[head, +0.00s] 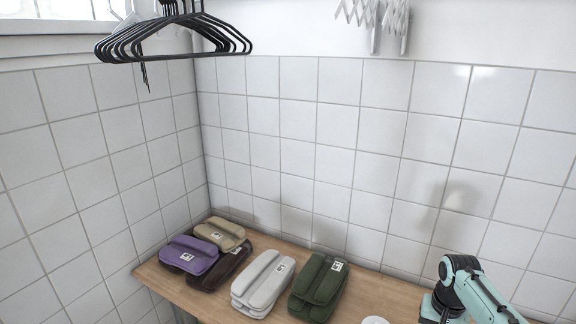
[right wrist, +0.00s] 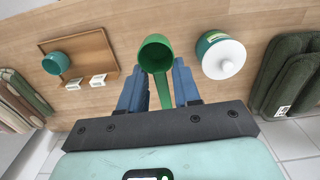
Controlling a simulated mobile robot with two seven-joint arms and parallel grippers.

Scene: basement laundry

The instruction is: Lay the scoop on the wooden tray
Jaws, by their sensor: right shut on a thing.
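The green scoop (right wrist: 156,55) shows in the right wrist view, its round cup towards the top and its handle running down between my fingers. My right gripper (right wrist: 158,88) is shut on the scoop's handle. The wooden tray (right wrist: 92,52) lies on the wooden surface to the left of the scoop in that view, apart from it. In the head view only part of my right arm shows at lower right; the tray and scoop are out of that view. My left gripper is in neither view.
A teal jar with a white lid (right wrist: 225,58) stands right of the scoop. Folded textiles lie on the counter: green (head: 318,287), white (head: 262,283), purple (head: 189,256), beige (head: 220,233) and dark brown (head: 222,268). Black hangers (head: 175,42) hang above at left.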

